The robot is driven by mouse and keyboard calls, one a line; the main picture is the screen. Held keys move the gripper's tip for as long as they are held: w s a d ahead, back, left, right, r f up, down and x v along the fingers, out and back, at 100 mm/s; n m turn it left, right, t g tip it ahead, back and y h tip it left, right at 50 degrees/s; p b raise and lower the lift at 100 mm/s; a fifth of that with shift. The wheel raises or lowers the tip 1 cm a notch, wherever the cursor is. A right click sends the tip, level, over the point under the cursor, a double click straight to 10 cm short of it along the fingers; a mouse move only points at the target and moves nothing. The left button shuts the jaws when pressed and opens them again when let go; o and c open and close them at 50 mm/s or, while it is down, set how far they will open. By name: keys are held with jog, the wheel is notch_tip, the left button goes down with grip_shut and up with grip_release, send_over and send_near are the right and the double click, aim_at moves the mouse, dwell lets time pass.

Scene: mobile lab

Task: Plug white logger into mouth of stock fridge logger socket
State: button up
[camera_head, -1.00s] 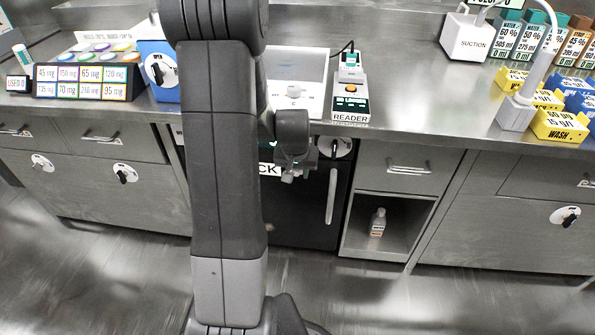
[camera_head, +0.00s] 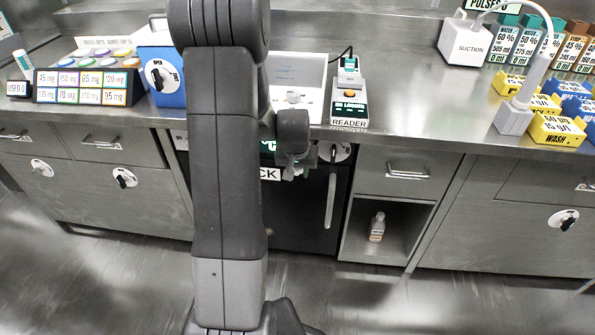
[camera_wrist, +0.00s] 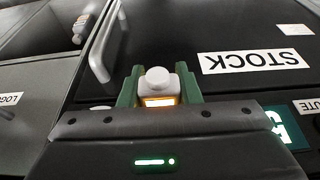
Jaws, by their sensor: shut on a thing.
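My gripper (camera_wrist: 160,92) is shut on the white logger (camera_wrist: 158,80), a small white block with a rounded knob and a lit orange band, held between green fingers in the wrist view. Beyond it is the dark stock fridge door (camera_wrist: 225,35) with a STOCK label. In the head view my gripper (camera_head: 293,168) is in front of the upper part of the fridge (camera_head: 300,215), under the counter edge. My arm hides the fridge's left part, and the logger cannot be made out there. I cannot identify the logger socket in either view.
The fridge handle (camera_head: 330,200) stands out right of my gripper. The counter edge (camera_head: 400,140) runs above, with the reader (camera_head: 349,108) on it. An open cubby (camera_head: 375,232) with a small bottle (camera_head: 377,226) is right of the fridge. The floor in front is clear.

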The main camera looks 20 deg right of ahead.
jog(key=shift+w+d, duration=0.1)
jog(key=shift+w, duration=0.05)
jog(key=o, duration=1.1)
jog(key=shift+c, duration=0.2)
jog(key=p+v, duration=0.2)
jog(key=v, duration=1.1)
jog(key=shift+r+p, duration=0.35)
jog(key=shift+r, duration=0.05)
jog(key=shift+f, duration=0.1)
